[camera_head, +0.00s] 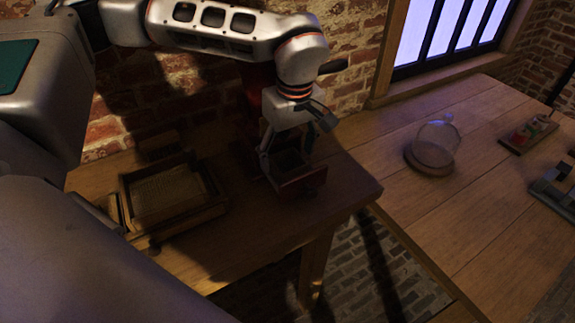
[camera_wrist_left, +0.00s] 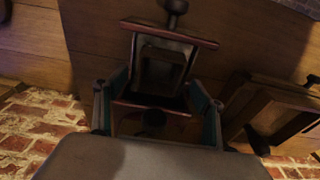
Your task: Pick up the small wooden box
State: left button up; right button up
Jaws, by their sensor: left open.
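The small wooden box (camera_head: 305,184) is dark reddish brown and stands on the side table, near its right end. In the left wrist view the box (camera_wrist_left: 169,33) has raised end panels, a dark inside and a round knob at its far end. My left gripper (camera_head: 287,153) is open and points down over the box. In the left wrist view the fingers (camera_wrist_left: 157,103) are on either side of the box's near part. I cannot tell whether they touch it. My right gripper is not in view.
A larger wooden tray (camera_head: 221,205) stands left of the box on the side table (camera_head: 345,192). A brick wall (camera_head: 352,62) rises close behind. On the larger table at right (camera_head: 452,225) stand a glass dome (camera_head: 437,142) and a small board with jars (camera_head: 527,136).

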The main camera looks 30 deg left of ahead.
pick_arm(q)
jog(key=shift+w+f, duration=0.1)
jog(key=shift+f, duration=0.4)
jog(key=c, duration=1.2)
jog(key=shift+r, duration=0.15)
